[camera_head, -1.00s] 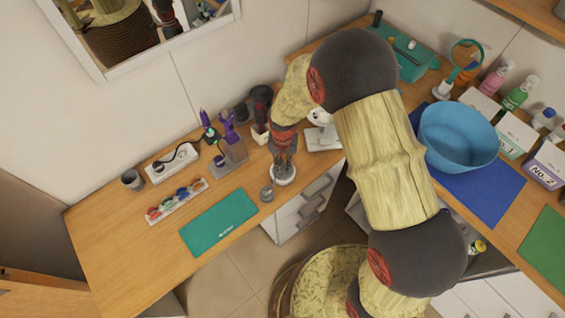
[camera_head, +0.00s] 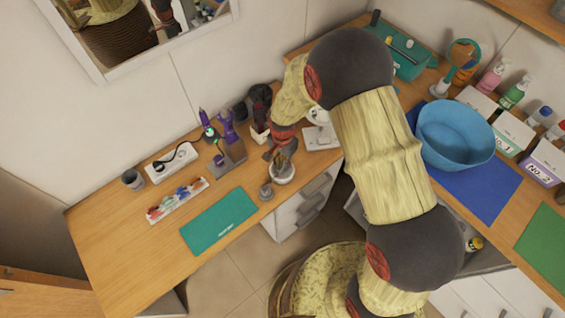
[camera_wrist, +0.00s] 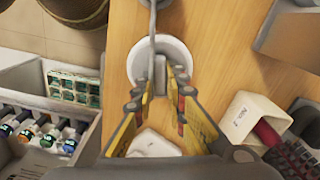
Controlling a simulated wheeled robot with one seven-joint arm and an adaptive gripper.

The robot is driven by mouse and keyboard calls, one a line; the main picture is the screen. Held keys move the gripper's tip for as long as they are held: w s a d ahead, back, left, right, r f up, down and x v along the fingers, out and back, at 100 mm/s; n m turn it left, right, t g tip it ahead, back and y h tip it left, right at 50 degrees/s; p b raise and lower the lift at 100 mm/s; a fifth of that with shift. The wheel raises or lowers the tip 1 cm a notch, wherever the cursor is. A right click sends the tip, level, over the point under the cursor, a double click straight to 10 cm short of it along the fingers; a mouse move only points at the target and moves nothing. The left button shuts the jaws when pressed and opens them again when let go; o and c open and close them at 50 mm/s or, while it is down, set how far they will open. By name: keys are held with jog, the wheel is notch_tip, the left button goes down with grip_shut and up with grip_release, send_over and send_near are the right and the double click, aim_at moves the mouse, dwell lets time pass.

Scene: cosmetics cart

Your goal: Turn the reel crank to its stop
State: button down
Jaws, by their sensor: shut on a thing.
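The reel shows as a white round body (camera_wrist: 134,66) in the wrist view, standing on the wooden table near its front edge. In the head view the white reel (camera_head: 283,178) is partly covered by my gripper (camera_head: 281,158). A thin grey crank (camera_wrist: 153,25) runs from the top of the wrist view over the reel, ending in a grey upright handle piece (camera_wrist: 160,70). My gripper (camera_wrist: 160,86) is shut on this handle, with one finger on each side. The crank's stop cannot be made out.
A small grey pot (camera_head: 266,191) stands close beside the reel, and a green mat (camera_head: 218,221) lies left of it. A purple tool stand (camera_head: 232,155) is behind. In the wrist view, a drawer of bottles (camera_wrist: 40,140) is at lower left and a white holder (camera_wrist: 245,115) at right.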

aim_at(282, 165)
jog(key=c, duration=1.8)
grip_release()
notch_tip(282, 165, up, 12)
